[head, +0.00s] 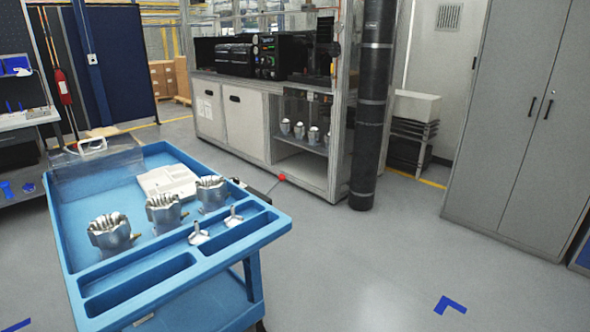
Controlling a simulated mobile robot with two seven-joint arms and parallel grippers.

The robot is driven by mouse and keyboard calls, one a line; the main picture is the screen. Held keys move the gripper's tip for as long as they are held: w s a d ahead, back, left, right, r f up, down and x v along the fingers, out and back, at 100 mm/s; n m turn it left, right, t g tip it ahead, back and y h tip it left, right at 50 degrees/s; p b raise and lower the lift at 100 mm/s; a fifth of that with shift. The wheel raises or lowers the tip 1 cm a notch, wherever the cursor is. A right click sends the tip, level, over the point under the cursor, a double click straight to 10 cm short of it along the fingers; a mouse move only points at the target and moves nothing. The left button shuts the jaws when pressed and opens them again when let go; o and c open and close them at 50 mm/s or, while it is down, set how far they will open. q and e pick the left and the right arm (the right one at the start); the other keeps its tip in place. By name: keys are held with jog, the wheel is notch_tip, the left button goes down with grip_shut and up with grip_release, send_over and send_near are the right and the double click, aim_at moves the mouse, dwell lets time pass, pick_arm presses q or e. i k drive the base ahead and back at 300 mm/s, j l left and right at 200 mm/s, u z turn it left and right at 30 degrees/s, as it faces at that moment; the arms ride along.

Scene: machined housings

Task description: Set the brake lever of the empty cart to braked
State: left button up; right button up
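A blue cart (270,232) stands at the left, with parts on its top, so it is not empty. A short lever with a red knob (281,177) sticks out at the cart's far right edge, beside a dark bar (250,189). I cannot tell which position the lever is in. No empty cart shows in the head view. Neither of my grippers is in view.
Several machined metal housings (109,232), two small metal parts (198,234), a white block (167,182) and a clear bin (98,167) are on the cart. A workbench (243,126), black column (370,110) and grey cabinet (525,120) stand behind. Floor at right is clear.

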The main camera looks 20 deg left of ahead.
aim_at(281, 177)
jog(key=i+l+u, duration=0.15)
jog(key=i+u, duration=0.3)
jog(key=i+l+u, duration=0.85)
jog(key=i+l, duration=0.1)
jog(key=l, duration=0.25)
